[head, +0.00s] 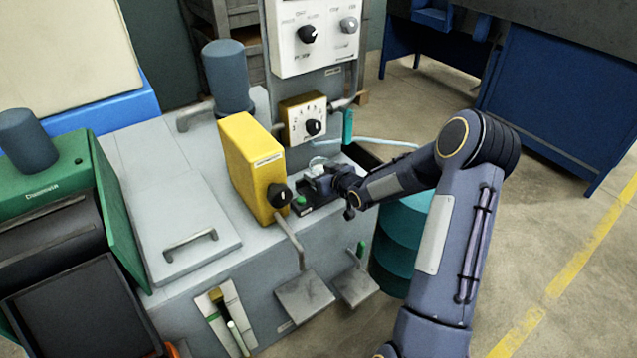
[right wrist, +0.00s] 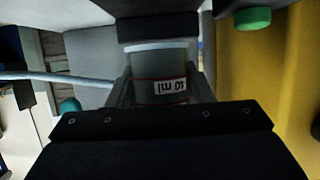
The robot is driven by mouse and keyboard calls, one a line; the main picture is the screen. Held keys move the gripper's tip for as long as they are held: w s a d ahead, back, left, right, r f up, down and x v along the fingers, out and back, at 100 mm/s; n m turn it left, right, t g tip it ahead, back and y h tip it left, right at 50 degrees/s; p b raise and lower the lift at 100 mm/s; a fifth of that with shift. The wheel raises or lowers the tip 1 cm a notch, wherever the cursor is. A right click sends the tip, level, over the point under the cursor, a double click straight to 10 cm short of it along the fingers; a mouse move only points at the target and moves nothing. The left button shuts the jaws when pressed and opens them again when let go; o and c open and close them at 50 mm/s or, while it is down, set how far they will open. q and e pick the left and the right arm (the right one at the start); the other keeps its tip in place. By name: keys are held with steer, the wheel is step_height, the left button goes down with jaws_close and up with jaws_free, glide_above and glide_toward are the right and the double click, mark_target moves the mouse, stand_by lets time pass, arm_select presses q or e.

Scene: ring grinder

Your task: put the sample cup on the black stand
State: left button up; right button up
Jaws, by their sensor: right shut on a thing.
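The sample cup (right wrist: 150,62) is a clear cup with a pale rim and a volume label that shows upside down in the right wrist view. My right gripper (right wrist: 160,92) is shut on it, with a finger on each side. In the head view the cup (head: 317,162) shows small at the tip of my right gripper (head: 322,178). The black stand (head: 312,203) is a low black unit with a green button, beside the yellow box. The cup is over or close to it; I cannot tell whether they touch. My left gripper is out of view.
The yellow box (head: 255,165) with a black knob stands just left of the stand. A dial panel (head: 304,118) is behind it. A pale tube (head: 385,142) runs behind my right gripper. A teal drum (head: 400,245) stands below my right arm.

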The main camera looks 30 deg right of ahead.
steer(key=f, duration=0.3)
steer(key=shift+w+f, duration=0.2)
steer(key=shift+f, duration=0.1)
steer(key=shift+b, duration=0.3)
steer(key=o, duration=0.7)
steer(key=shift+f, duration=0.15)
steer(key=shift+c, duration=0.2)
steer(key=o, duration=0.5)
steer(key=shift+c, duration=0.2)
